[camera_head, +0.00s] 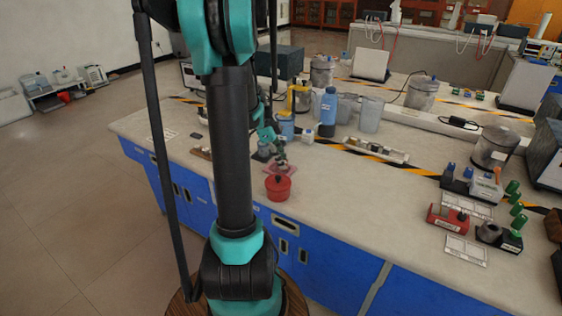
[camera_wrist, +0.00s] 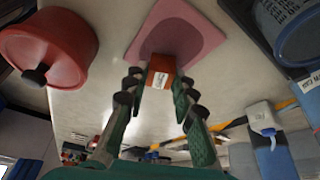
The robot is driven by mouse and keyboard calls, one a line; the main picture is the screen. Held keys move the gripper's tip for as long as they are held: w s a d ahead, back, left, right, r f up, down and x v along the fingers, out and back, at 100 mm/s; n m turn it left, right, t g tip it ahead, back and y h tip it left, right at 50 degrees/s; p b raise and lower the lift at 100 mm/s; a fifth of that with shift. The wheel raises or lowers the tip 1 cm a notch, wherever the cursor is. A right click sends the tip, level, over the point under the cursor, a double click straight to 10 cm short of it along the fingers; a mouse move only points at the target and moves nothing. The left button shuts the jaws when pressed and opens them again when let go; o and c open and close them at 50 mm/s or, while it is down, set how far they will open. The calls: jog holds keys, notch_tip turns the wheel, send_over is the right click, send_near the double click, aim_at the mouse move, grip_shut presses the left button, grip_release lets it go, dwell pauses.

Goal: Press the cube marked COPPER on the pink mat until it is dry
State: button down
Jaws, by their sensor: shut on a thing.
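A small orange-red cube (camera_wrist: 157,64) with a white label shows in the wrist view; the lettering is too small to read. My gripper (camera_wrist: 160,88) is shut on it, one finger on each side. The pink mat (camera_wrist: 203,38) lies behind the cube in the wrist view, and the cube overlaps its near edge in the picture. I cannot tell whether the cube touches the mat. In the head view the mat (camera_head: 270,171) shows on the bench under my gripper (camera_head: 281,163), and the cube cannot be made out there.
A red lidded pot (camera_head: 278,187) stands close beside the mat; it also shows in the wrist view (camera_wrist: 50,45). A blue bottle (camera_head: 328,112), a blue-labelled jar (camera_head: 286,127) and clear beakers (camera_head: 369,115) stand behind. A long tray (camera_head: 376,150) lies to the right. The bench front right of the pot is clear.

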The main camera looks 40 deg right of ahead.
jog(key=shift+s+r, duration=0.1)
jog(key=shift+r, duration=0.15)
jog(key=shift+r, duration=2.5)
jog(key=shift+s, duration=0.1)
